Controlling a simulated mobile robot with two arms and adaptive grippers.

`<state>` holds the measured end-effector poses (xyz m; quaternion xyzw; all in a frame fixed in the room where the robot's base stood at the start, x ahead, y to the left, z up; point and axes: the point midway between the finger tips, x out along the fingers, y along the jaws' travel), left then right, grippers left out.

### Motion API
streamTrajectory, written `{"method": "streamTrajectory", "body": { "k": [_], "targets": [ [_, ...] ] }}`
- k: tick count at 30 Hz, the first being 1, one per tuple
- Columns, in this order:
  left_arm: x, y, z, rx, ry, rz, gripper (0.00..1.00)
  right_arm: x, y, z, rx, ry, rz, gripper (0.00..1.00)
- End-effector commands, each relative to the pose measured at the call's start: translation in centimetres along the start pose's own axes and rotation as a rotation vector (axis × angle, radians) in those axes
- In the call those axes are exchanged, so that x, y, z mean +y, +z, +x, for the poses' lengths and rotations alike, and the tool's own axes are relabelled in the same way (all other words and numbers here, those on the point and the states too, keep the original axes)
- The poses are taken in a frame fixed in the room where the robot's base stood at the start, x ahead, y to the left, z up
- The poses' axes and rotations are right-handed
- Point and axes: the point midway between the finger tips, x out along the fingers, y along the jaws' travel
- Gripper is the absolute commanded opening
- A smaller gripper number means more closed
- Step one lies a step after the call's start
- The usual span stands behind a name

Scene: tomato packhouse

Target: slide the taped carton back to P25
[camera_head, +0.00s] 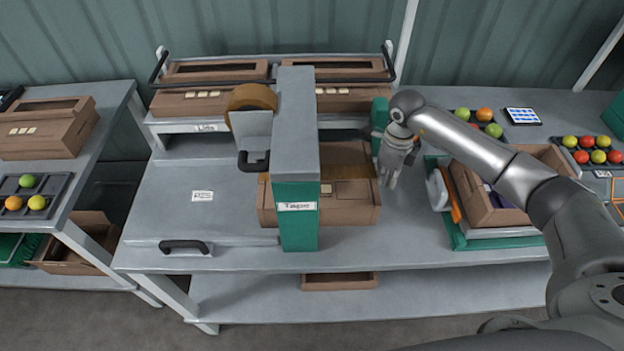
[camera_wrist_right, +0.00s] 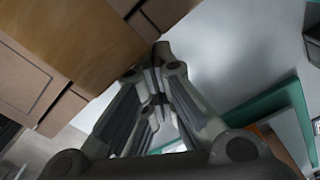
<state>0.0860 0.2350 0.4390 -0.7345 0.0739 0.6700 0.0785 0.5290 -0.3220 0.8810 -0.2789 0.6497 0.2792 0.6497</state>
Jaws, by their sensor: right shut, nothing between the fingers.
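The brown carton (camera_head: 350,205) lies on the bench under the grey and green arch of the taper (camera_head: 297,150), sticking out on both sides. A darker brown tape strip (camera_head: 356,172) crosses its top; in the wrist view the carton (camera_wrist_right: 35,85) shows the strip (camera_wrist_right: 90,35) too. My right gripper (camera_head: 388,182) points down at the carton's right end, fingers together and empty. In the wrist view its fingertips (camera_wrist_right: 160,52) are at the carton's edge; I cannot tell whether they touch. My left gripper is out of view. I cannot read a P25 mark.
Left of the taper is a clear grey plate with a small label (camera_head: 202,196) and a black handle (camera_head: 184,246). A tape roll (camera_head: 251,98) sits on the taper. Right of my gripper, an open carton (camera_head: 508,216) stands on a green-edged stand. Cartons line the back shelf.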

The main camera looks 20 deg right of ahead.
Motion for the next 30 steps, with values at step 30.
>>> {"method": "streamTrajectory", "body": {
  "k": [30],
  "targets": [
    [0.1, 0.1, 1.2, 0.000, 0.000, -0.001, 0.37, 4.2, 7.3, 0.1, -0.004, 0.002, -0.004, 0.00]
  ]
}}
